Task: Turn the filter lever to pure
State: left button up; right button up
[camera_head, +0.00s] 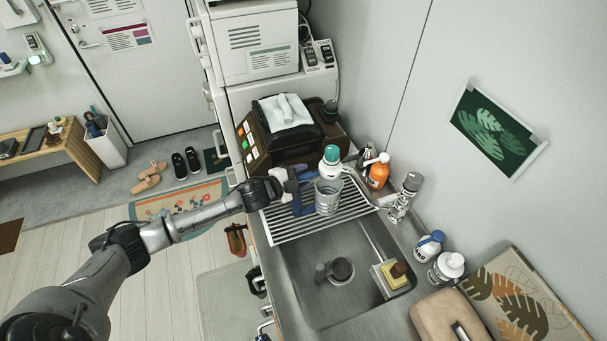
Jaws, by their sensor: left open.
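The silver faucet (402,197) with a bulky filter head (412,182) stands at the back right edge of the sink. Its lever is too small to make out, so I cannot tell its setting. My left gripper (306,189) is over the drying rack, left of the faucet and clearly apart from it. Its bluish fingers are spread open, beside a grey metal cup (328,196). I cannot tell whether they touch the cup. My right gripper is not in view.
The roll-up rack (300,230) spans the sink's far end; the basin (325,302) lies nearer. A green-capped bottle (330,163) and an orange bottle (377,172) stand near the faucet.

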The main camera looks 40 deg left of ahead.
pick_arm(q)
jog(key=shift+w+d+f, duration=0.1)
jog(key=shift+w, duration=0.2)
jog(key=shift+c, duration=0.3)
grip_shut()
